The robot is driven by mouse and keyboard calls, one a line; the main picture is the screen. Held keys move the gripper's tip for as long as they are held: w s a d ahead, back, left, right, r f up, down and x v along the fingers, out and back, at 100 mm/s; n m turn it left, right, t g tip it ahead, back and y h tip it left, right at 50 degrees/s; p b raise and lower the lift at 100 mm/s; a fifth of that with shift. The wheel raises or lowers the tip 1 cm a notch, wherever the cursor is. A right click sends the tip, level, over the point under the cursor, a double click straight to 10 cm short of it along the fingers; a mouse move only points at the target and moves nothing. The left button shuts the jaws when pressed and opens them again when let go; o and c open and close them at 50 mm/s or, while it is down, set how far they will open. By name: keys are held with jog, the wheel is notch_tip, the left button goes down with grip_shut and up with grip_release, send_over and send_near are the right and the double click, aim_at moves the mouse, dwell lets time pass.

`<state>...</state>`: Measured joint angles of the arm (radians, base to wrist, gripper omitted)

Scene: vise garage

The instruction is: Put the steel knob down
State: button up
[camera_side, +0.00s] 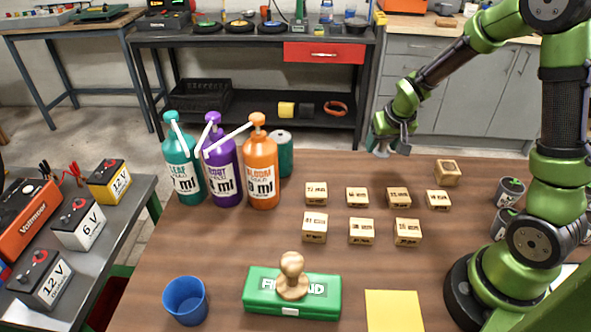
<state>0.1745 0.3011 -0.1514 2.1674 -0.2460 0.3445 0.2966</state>
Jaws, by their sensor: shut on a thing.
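My gripper (385,143) hangs in the air over the back of the brown table (250,235), to the right of the bottles and behind the wooden blocks. Its jaws are shut on a small grey piece, which looks like the steel knob (381,152). The knob is apart from the tabletop. It is small here and blends with the grey of the gripper, so its exact shape is hard to tell.
Teal, purple and orange pump bottles (262,175) stand left.

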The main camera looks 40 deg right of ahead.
aim_at(383, 156)
jog(key=shift+f, duration=2.9)
jog(key=shift+f, duration=0.15)
jog(key=o, duration=1.2)
jog(key=v, duration=1.2)
jog(key=s+a+r+t+y, duration=0.1)
jog(key=s+a+r, duration=0.2)
jog(key=a+r, duration=0.1)
jog(key=s+a+r+n+t+y, duration=0.1)
jog(key=s+a+r+y, duration=0.1)
jog(key=s+a+r, duration=0.2)
jog(key=s+a+r+n+t+y, duration=0.1)
jog(key=s+a+r, duration=0.3)
jog(key=a, duration=0.3)
jog(key=shift+r, duration=0.5)
jog(key=shift+w, duration=0.1)
